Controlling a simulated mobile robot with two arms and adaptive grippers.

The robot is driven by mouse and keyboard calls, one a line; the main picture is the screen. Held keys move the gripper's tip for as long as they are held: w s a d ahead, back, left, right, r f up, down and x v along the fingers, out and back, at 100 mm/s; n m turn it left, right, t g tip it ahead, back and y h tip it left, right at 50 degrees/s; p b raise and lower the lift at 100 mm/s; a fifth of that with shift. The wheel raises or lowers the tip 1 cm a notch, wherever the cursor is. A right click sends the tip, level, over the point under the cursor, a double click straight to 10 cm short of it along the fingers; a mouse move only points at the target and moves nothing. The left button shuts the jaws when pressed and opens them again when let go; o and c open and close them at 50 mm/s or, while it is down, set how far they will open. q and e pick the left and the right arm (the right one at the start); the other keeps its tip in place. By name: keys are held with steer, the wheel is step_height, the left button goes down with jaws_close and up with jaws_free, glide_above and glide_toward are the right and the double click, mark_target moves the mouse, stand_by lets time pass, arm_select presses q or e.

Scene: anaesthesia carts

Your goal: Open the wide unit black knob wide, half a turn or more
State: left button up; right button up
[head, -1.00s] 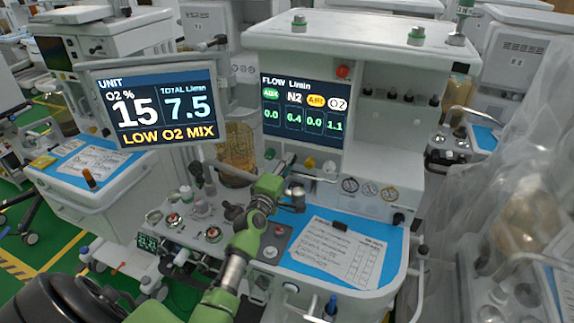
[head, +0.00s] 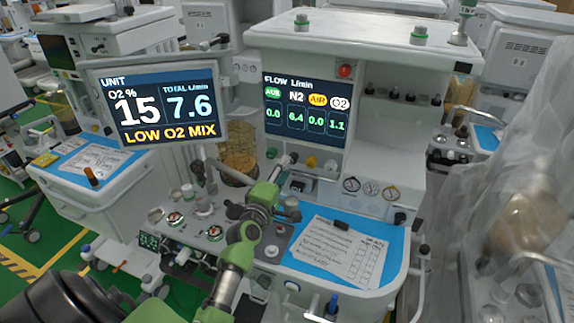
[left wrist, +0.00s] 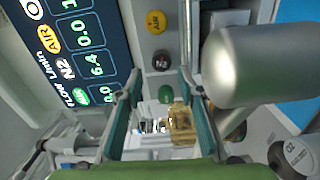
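The wide unit (head: 362,75) stands in the middle of the head view. Its black knob (head: 292,158) is in the row under the flow screen (head: 306,110), between a green knob (head: 271,153) and a yellow knob (head: 311,161). My left gripper (head: 284,167) is just below the black knob in the head view. In the left wrist view my left gripper (left wrist: 160,75) is open, its two fingers apart. The black knob (left wrist: 162,60) appears in line with the gap at the fingertips, with no visible contact. My right gripper is not in view.
A shiny metal cylinder (left wrist: 255,65) is close beside the fingers in the left wrist view. A tilted monitor (head: 157,103) reads LOW O2 MIX. A blue work surface with paper (head: 335,250) lies below. A plastic-draped unit (head: 520,200) stands at right.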

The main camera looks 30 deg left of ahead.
arm_select(q)
steer(key=shift+f+v, duration=0.2)
steer(key=shift+v, duration=1.9)
steer(key=shift+d+r, duration=0.1)
